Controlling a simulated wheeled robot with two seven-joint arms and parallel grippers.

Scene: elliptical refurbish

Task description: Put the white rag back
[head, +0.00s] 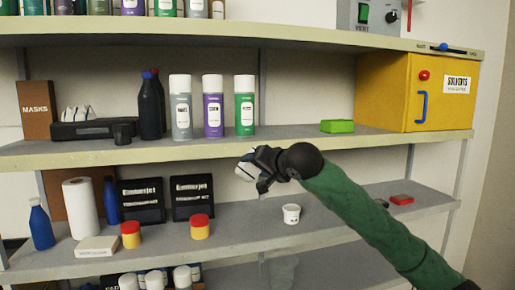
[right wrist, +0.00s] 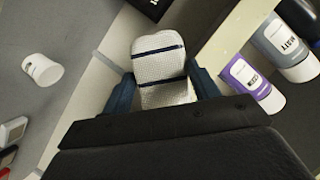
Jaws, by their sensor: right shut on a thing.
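My right gripper (head: 255,172) reaches in from the right and is shut on a white rag. The white rag (right wrist: 160,68) has dark blue stripes and stands up between the two fingers in the right wrist view. In the head view the white rag (head: 245,172) is a small pale patch at the fingertips, partly hidden by the gripper. The gripper is in front of the gap between the middle shelf (head: 290,143) and the lower shelf (head: 250,226). My left gripper is not in view.
The middle shelf holds a black tray (head: 93,129) with pale items, black bottles, three spray cans (head: 213,108), a green block (head: 337,126) and a yellow cabinet (head: 400,85). On the lower shelf are black boxes (head: 192,197), a pale flat block (head: 97,246) and a white tub (head: 291,214).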

